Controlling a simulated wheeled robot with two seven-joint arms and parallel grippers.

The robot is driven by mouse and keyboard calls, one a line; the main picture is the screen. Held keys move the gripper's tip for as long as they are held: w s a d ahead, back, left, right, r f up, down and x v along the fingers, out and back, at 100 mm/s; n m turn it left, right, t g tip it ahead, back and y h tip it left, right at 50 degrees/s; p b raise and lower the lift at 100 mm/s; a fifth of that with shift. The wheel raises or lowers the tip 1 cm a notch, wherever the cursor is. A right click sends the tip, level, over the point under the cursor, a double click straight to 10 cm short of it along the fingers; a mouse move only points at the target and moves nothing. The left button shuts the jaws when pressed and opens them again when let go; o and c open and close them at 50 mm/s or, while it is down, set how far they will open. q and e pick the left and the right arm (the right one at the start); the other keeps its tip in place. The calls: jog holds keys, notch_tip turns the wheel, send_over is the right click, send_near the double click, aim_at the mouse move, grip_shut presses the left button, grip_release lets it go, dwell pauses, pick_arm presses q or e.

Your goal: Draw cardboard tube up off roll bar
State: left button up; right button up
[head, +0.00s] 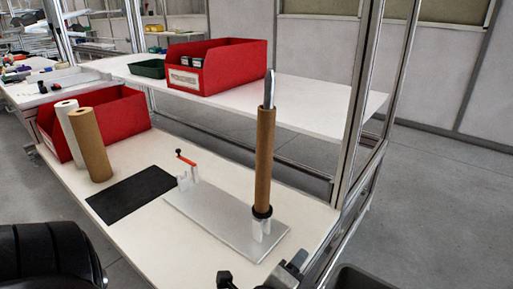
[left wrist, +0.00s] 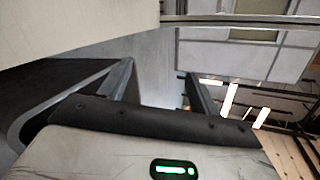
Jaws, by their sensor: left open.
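The brown cardboard tube (head: 264,160) stands upright around the roll bar (head: 270,88), whose metal tip sticks out above it. The tube's lower end is at a black collar (head: 262,211) on a bright metal foot fixed to the silver base plate (head: 225,219). My left gripper (left wrist: 158,82) shows in the left wrist view, open, with its two fingers apart and nothing between them. It is away from the tube, which does not show in that view.
Two paper rolls (head: 90,145) stand left by a red bin (head: 120,115). Another red bin (head: 235,65) is on the shelf behind. A metal post (head: 357,100) rises right of the tube.

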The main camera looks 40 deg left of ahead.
pick_arm(q)
jog(key=a+r+m+y+p, duration=0.4)
jog(key=a+r+m+p, duration=0.15)
jog(key=r, duration=0.25)
jog(key=m+t+y+p, duration=0.1)
jog(key=m+y+p, duration=0.2)
jog(key=m, duration=0.2)
send_near(263, 159)
jog(key=x, duration=1.2)
jog(key=shift+w+p, duration=0.15)
jog(key=shift+p, duration=0.15)
pick_arm(e)
jog(key=s+d+r+h, duration=0.1)
jog(key=r, duration=0.1)
jog(key=s+d+r+g+h, duration=0.1)
jog(key=d+r, duration=0.1)
jog(key=shift+s+d+n, duration=0.1)
jog(key=shift+s+n, duration=0.1)
jog(key=shift+n, duration=0.1)
